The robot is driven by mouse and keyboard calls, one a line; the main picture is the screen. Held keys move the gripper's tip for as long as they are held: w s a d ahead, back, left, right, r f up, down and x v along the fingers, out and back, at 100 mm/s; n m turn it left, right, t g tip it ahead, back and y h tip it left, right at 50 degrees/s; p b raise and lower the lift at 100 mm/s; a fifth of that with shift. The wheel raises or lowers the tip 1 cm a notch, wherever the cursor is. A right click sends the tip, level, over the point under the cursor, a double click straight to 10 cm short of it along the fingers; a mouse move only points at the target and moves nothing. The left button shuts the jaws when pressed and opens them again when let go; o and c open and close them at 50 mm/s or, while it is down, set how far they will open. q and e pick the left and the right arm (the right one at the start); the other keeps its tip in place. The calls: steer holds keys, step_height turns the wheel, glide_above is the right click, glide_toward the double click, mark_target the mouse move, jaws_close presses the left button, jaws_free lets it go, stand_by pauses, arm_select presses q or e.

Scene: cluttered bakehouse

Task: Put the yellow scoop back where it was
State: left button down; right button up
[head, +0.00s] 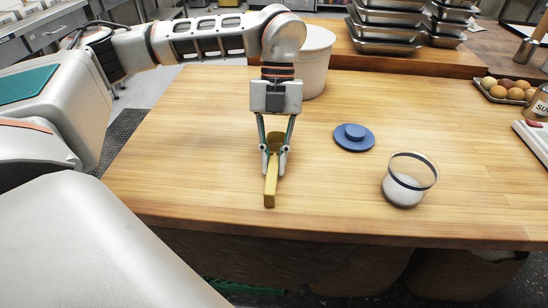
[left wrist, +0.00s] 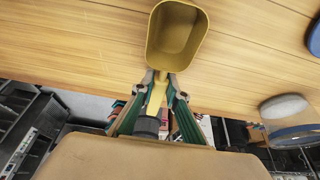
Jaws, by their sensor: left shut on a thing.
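The yellow scoop (head: 270,187) is held in my left gripper (head: 273,165), whose fingers are shut on its handle. In the head view the handle points toward the front edge and the bowl is partly hidden behind the fingers. The left wrist view shows the open, empty-looking bowl (left wrist: 178,40) beyond the fingertips (left wrist: 160,80). I cannot tell whether the scoop touches the table. A clear jar (head: 405,188) with a dark band and white contents stands to the right. It also shows in the left wrist view (left wrist: 290,120). My right gripper is not in view.
A blue lid (head: 354,138) lies on the wooden table (head: 190,150) between gripper and jar. A white tub (head: 313,65) stands behind the gripper. Metal trays (head: 385,30), a tray of eggs (head: 505,90) and a white device (head: 533,138) are farther right. The table's left part is clear.

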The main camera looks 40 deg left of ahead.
arm_select(q)
steer(key=shift+f, duration=0.15)
steer(key=c, duration=1.9)
jaws_free()
steer(key=shift+w+r, duration=0.1)
steer(key=shift+r, duration=0.15)
steer(key=v, duration=1.1)
steer(key=shift+a+r, duration=0.15)
steer(key=shift+r, duration=0.1)
